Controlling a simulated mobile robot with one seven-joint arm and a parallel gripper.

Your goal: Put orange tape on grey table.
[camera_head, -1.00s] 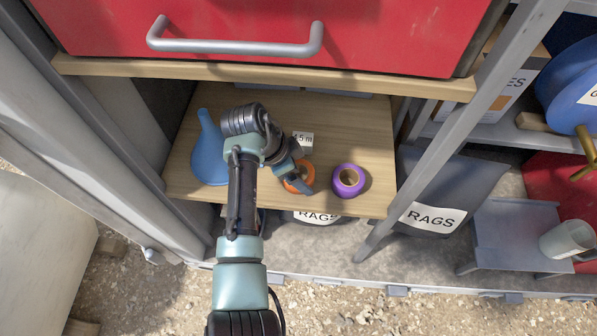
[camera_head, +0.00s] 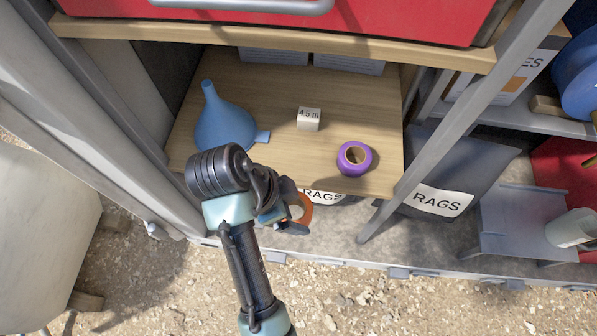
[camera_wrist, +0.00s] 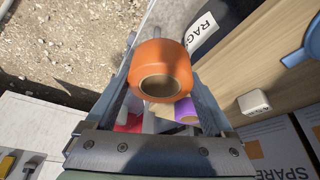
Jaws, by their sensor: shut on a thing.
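My gripper (camera_head: 290,212) is shut on the orange tape (camera_head: 303,210), a roll with a brown core. It is held in front of the wooden shelf's front edge, clear of the shelf. In the wrist view the orange tape (camera_wrist: 160,68) sits between the two fingers (camera_wrist: 160,80).
The wooden shelf (camera_head: 265,90) holds a blue funnel (camera_head: 224,125), a small block marked 4.5 m (camera_head: 308,119) and purple tape (camera_head: 354,158). A slanted grey post (camera_head: 440,118) and a dark rags bag (camera_head: 455,175) lie between my gripper and the table.

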